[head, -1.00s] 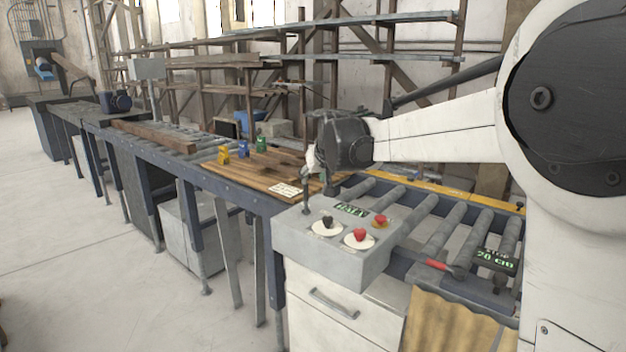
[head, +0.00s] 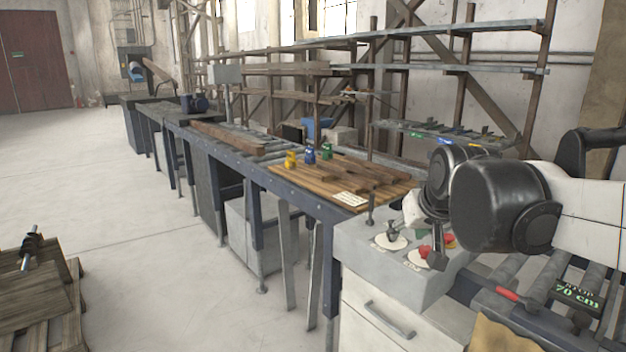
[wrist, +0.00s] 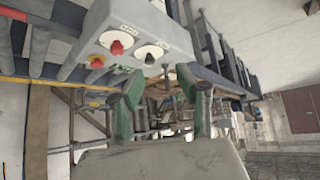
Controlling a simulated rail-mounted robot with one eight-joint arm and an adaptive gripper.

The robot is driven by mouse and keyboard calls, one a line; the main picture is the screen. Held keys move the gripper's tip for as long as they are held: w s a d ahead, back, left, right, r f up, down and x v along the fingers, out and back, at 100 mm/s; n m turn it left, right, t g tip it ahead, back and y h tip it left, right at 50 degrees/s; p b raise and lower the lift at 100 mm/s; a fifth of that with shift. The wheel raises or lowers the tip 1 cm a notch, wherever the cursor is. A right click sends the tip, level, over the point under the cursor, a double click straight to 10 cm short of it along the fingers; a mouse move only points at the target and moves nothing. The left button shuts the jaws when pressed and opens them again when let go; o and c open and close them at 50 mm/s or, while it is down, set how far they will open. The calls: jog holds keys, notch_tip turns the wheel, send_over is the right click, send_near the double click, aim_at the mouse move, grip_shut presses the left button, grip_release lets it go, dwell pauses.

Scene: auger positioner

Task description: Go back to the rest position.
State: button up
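My gripper (head: 430,232) is at the end of my bent arm, in front of and partly over the grey control box (head: 350,243) at the right of the head view. In the wrist view my gripper (wrist: 162,108) has its two green-padded fingers spread apart, with nothing held between them. The box carries a black knob (head: 392,233), a red knob (head: 425,252) and a red button (head: 449,240). The gripper hides part of the box top in the head view. The box also shows at the top of the wrist view (wrist: 160,25).
Planks (head: 335,180) lie on the bench behind the box, with yellow (head: 291,160), blue (head: 310,154) and green (head: 327,152) objects. A wooden pallet (head: 40,300) stands lower left. The floor between is clear.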

jog(key=s+f, duration=0.5)
jog(key=s, duration=0.6)
jog(key=s+f+g, duration=0.1)
jog(key=s+f, duration=0.4)
jog(key=s, duration=0.5)
jog(key=shift+s+d+f, duration=0.35)
jog(key=shift+f, duration=0.05)
jog(key=shift+o, duration=0.5)
dwell(0.6)
